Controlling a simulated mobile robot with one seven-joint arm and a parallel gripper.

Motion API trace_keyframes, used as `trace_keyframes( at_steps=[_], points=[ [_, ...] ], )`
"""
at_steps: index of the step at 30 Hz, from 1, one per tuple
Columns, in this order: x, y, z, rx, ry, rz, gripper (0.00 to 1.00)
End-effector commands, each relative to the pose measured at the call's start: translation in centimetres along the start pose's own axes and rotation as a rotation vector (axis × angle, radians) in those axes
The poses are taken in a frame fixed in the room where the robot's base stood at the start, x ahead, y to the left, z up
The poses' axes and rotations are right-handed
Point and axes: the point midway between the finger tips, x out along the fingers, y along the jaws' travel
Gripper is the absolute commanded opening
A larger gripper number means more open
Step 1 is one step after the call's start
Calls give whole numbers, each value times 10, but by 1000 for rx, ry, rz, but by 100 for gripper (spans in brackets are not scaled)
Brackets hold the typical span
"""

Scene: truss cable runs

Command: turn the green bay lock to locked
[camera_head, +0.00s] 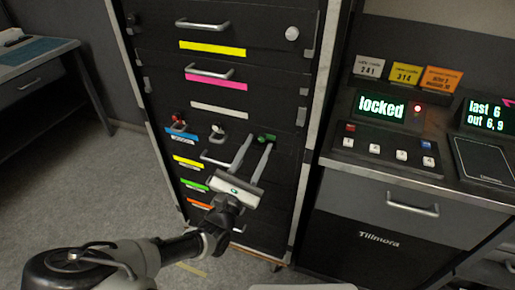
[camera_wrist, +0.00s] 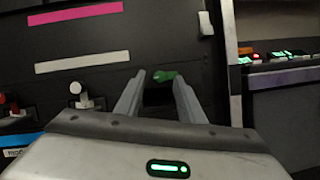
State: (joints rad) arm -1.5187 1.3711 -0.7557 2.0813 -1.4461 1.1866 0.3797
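The green bay lock (camera_head: 266,137) is a small green handle on the right of the dark drawer cabinet's front. It also shows in the wrist view (camera_wrist: 165,76), between and just beyond my fingertips. My gripper (camera_head: 257,143) is in front of the cabinet with its two fingers apart, one tip left of the green lock and one close under it. In the wrist view a gap shows between the fingers (camera_wrist: 160,84). I cannot tell whether a finger touches the lock. A display (camera_head: 381,108) on the right counter reads "locked" beside a lit red lamp.
A red lock (camera_head: 178,121) and a white lock (camera_head: 217,131) sit left of the green one. Drawer handles (camera_head: 208,72) stick out above and below. The counter (camera_head: 390,172) with buttons stands close on the right. Grey floor (camera_head: 90,190) is clear at left.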

Motion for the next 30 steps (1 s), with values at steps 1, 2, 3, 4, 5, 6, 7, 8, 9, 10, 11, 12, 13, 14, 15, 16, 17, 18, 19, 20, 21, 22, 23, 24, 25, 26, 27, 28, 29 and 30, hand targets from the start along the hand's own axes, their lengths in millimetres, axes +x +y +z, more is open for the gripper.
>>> trace_keyframes(
  at_steps=[1, 2, 3, 4, 5, 6, 7, 8, 9, 10, 11, 12, 13, 14, 15, 16, 17, 18, 19, 20, 21, 22, 23, 24, 25, 26, 27, 28, 29, 30],
  points=[
    [4, 0, 0, 0, 0, -1, 35],
    [5, 0, 0, 0, -1, -1, 35],
    [7, 0, 0, 0, -1, -1, 35],
    [8, 0, 0, 0, -1, -1, 35],
    [8, 0, 0, 0, -1, -1, 35],
    [9, 0, 0, 0, -1, -1, 35],
    [9, 0, 0, 0, -1, -1, 35],
    [9, 0, 0, 0, -1, -1, 35],
    [9, 0, 0, 0, -1, -1, 35],
    [9, 0, 0, 0, -1, -1, 35],
    [9, 0, 0, 0, -1, -1, 35],
    [9, 0, 0, 0, -1, -1, 34],
    [8, 0, 0, 0, -1, -1, 29],
    [8, 0, 0, 0, -1, -1, 24],
    [8, 0, 0, 0, -1, -1, 17],
    [8, 0, 0, 0, -1, -1, 12],
    [8, 0, 0, 0, -1, -1, 7],
    [8, 0, 0, -1, -1, -1, 0],
    [8, 0, 0, -1, -1, -1, 0],
    [8, 0, 0, -1, 0, -1, 0],
    [8, 0, 0, 0, 0, -1, 0],
    [8, 0, 0, 0, 0, -1, 0],
    [8, 0, 0, 2, 0, -2, 0],
    [8, 0, 0, 5, 0, -4, 0],
    [8, 0, 1, 8, 0, -5, 0],
    [8, 0, 1, 13, 0, -7, 0],
    [8, 0, 1, 21, 0, -11, 0],
    [8, 0, 1, 29, 1, -14, 0],
    [9, 0, 1, 38, 1, -18, 0],
    [9, 1, 1, 54, 2, -24, 0]
  ],
)
